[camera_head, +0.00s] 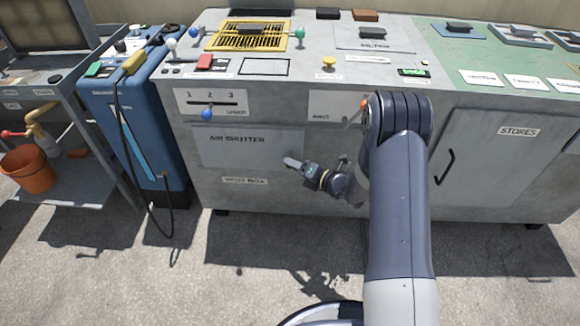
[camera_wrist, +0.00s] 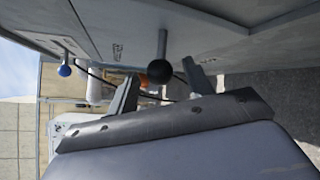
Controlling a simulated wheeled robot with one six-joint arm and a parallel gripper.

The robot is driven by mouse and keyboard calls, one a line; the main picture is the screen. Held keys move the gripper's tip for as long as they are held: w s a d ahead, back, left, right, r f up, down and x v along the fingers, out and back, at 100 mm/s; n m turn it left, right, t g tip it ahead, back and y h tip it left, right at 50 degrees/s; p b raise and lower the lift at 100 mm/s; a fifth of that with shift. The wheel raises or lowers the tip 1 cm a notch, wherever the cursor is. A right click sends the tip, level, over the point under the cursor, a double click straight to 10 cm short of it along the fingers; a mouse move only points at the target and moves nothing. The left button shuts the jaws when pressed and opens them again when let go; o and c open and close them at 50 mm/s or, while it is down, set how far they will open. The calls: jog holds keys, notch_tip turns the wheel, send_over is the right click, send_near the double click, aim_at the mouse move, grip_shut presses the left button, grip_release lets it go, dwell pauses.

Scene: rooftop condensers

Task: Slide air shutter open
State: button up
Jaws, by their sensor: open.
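The air shutter (camera_head: 220,154) is a grey panel on the front of the grey console, marked with its name. It looks closed flat, though its right part is partly hidden by my arm. My gripper (camera_head: 296,164) is in front of its lower right part. In the wrist view, my gripper (camera_wrist: 160,88) is open, with one finger on each side of a dark ball knob (camera_wrist: 158,77) on a short stem standing out from the console front. I cannot tell whether either finger touches the knob. The head view does not show the knob clearly.
A speed slider with a blue knob (camera_head: 207,113) sits above the shutter. A stores door (camera_head: 485,165) is to the right. A blue unit (camera_head: 130,120) with a hanging hose and an orange bucket (camera_head: 28,170) stand left. The ground in front is clear.

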jog(key=shift+x, duration=1.25)
jog(key=shift+c, duration=0.4)
grip_shut()
